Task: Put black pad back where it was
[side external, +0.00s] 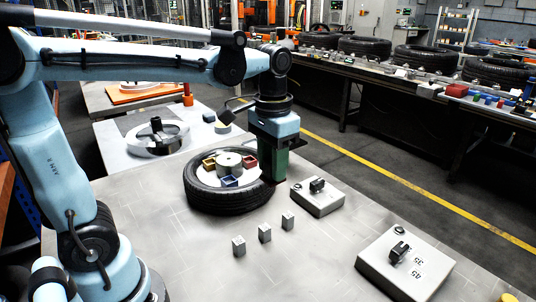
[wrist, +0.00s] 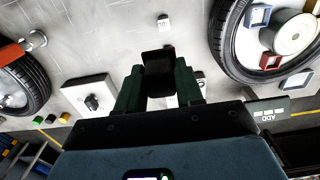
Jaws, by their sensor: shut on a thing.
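My gripper (side external: 273,175) points down just right of the tyre on the near table in the side view. In the wrist view its dark green fingers (wrist: 158,88) are shut on a black pad (wrist: 158,62). The pad sits between the fingertips. I cannot make out the pad in the side view, and I cannot tell whether its lower end touches anything.
The tyre (side external: 228,203) holds small coloured boxes around a metal hub. A grey box with a black knob (side external: 318,197) stands close right. Three small grey blocks (side external: 264,233) stand in front. A larger numbered box (side external: 405,265) is at front right. The table's front middle is clear.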

